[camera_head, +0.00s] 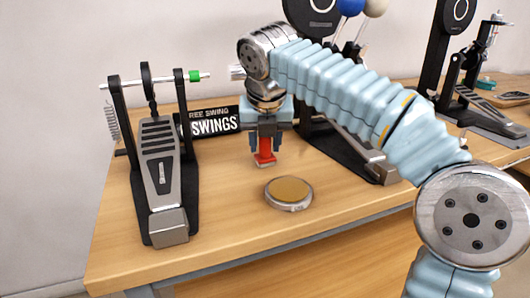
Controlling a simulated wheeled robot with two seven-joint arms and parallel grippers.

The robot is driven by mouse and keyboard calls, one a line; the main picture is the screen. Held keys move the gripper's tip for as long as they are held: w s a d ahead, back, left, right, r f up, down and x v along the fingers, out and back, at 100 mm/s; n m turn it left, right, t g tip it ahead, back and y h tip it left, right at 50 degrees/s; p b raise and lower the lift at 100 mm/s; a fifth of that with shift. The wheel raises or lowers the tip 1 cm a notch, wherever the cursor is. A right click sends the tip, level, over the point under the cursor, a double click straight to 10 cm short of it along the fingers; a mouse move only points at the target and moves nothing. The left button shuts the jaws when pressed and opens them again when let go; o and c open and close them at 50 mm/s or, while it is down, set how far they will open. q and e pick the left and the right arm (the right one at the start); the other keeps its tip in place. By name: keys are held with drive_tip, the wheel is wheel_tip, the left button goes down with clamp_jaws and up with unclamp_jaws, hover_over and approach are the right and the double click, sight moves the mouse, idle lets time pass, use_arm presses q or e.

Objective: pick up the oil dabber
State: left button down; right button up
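The oil dabber (265,155), a small red upright piece with a wider foot, is on or just above the wooden table near its middle; I cannot tell whether its foot touches the wood. My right gripper (266,143) points straight down over it, with a dark finger on each side of its upper part, and appears shut on it. The fingers and the gripper body hide the dabber's top. My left gripper is not in view.
A round tin (289,191) with a yellow-brown top lies just in front of the dabber. A drum pedal (158,165) stands to the left, and a black "SWINGS" sign (214,122) is behind. Another black pedal stands behind my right arm. The table's front edge is bare.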

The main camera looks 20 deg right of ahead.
clamp_jaws()
drive_tip(key=shift+r, duration=0.1)
drive_tip(key=shift+r, duration=0.25)
wheel_tip(320, 180, up, 3)
drive_tip(key=shift+f+p, duration=0.1)
drive_tip(key=shift+p, duration=0.7)
drive_tip(key=s+a+r+p, duration=0.1)
drive_tip(key=s+a+r, duration=0.2)
drive_tip(key=s+r, duration=0.6)
drive_tip(key=s, duration=0.4)
drive_tip(key=shift+s+a+r, duration=0.25)
drive_tip(key=shift+a+r, duration=0.05)
drive_tip(key=shift+a, duration=0.1)
